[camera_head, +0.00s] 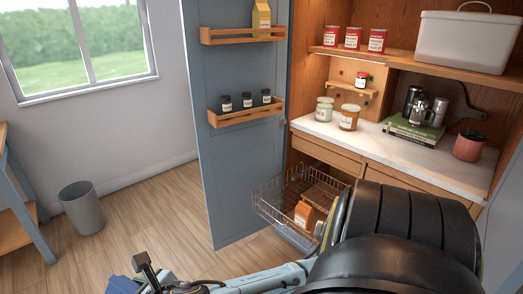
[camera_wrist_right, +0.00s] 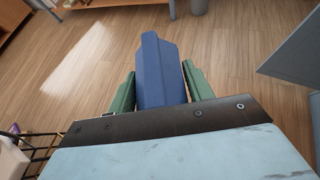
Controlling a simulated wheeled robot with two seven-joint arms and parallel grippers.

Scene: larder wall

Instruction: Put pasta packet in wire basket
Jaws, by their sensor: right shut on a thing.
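A blue packet (camera_wrist_right: 162,70), which I take to be the pasta packet, is held between the two green fingers of my right gripper (camera_wrist_right: 160,85). Its label does not show. In the head view the packet (camera_head: 122,285) is partly cut off by the bottom edge, beside my right gripper (camera_head: 150,278). The wire basket (camera_head: 268,205) is pulled out low in the cupboard, to the right of the gripper and apart from it. An orange packet (camera_head: 303,213) lies in the basket. My arm hides part of the basket's right side. My left gripper is not in view.
The blue-grey door (camera_head: 225,165) stands open left of the basket, with racks of jars and a yellow packet (camera_head: 261,18). A grey bin (camera_head: 82,207) and a table (camera_head: 20,215) stand further left. The floor between bin and door is clear.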

